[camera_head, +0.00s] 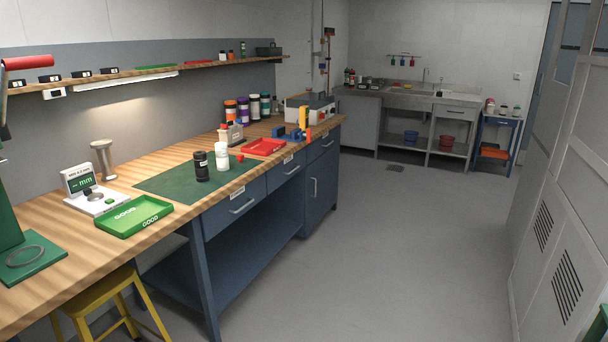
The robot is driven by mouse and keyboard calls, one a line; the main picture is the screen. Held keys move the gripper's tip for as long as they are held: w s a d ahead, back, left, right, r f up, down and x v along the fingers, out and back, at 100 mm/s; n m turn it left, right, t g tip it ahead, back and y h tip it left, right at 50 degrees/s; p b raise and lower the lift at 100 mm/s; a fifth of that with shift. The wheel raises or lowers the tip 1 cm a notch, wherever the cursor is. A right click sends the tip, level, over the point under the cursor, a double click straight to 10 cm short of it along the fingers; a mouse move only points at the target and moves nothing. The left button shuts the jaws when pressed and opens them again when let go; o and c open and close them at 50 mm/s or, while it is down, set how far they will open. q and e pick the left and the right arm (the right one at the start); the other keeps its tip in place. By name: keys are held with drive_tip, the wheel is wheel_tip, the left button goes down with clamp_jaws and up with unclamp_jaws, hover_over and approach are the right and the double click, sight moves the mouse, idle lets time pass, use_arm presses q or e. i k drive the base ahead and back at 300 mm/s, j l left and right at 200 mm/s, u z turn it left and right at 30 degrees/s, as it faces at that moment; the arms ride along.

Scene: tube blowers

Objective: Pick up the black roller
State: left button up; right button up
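The black roller (202,167) looks like a short black cylinder with a faint pale marking. It stands upright on the green mat (160,183) on the wooden workbench. A white cylinder (222,157) stands upright close beside it on the right. Neither of my grippers shows in the head view, so nothing is seen touching the roller.
A green GOOD tray (134,216) and a gauge with a display (82,186) are left of the mat. A red tray (264,146) lies behind, right of the roller. A yellow stool (95,294) stands at the bench's front. The floor (400,240) right of the bench is clear.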

sight(200, 161)
drive_tip(key=i+z, duration=0.25)
drive_tip(key=i, duration=1.25)
drive_tip(key=i+u, duration=0.25)
drive_tip(key=i, duration=0.15)
drive_tip(key=i+l+u, duration=0.15)
drive_tip(key=i+u, duration=0.15)
drive_tip(key=i, duration=0.15)
drive_tip(key=i+l+u, duration=0.25)
drive_tip(key=i, duration=0.15)
